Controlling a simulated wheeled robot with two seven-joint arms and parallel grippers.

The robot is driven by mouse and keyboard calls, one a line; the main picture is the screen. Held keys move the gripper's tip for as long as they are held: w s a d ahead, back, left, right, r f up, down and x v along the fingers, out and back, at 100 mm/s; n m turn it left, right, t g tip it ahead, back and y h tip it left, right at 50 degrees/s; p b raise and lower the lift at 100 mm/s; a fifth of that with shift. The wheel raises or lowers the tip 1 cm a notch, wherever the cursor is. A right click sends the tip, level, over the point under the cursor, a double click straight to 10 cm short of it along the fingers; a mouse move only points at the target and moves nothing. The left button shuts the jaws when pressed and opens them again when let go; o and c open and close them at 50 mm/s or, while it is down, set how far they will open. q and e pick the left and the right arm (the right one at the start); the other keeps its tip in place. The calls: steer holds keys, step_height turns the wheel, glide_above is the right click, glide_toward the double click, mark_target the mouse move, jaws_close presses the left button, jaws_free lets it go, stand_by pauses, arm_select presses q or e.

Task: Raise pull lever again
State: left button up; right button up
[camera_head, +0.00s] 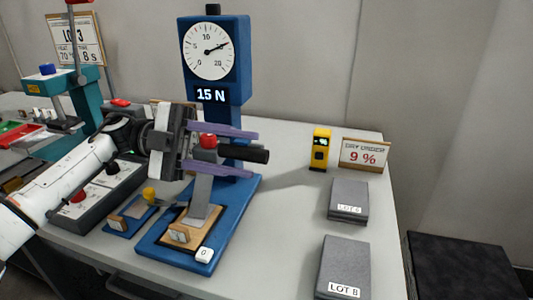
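A blue pull tester (239,92) stands on the table with a round dial (209,50) and a display reading 15 N. Its lever ends in a black handle (256,155) that points right, roughly level, at the height of my gripper. My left gripper (250,154) has two purple fingers, one above and one below the handle, with gaps visible. It looks open around the handle. A red knob (208,141) shows between the fingers. A grey strip (201,196) rises from a wooden block (187,229) on the tester's blue base (157,247). The gripper hides the lever's pivot. My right gripper is out of view.
Two grey stacks, one labelled LOT B (345,265), lie at the right with a yellow meter (320,150) and a 9 % sign (363,155) behind. A grey control box (92,197) and teal press (82,95) stand left. The table between tester and stacks is clear.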

mark_target(265, 150)
arm_select(q)
steer(key=x, duration=0.5)
jaws_close()
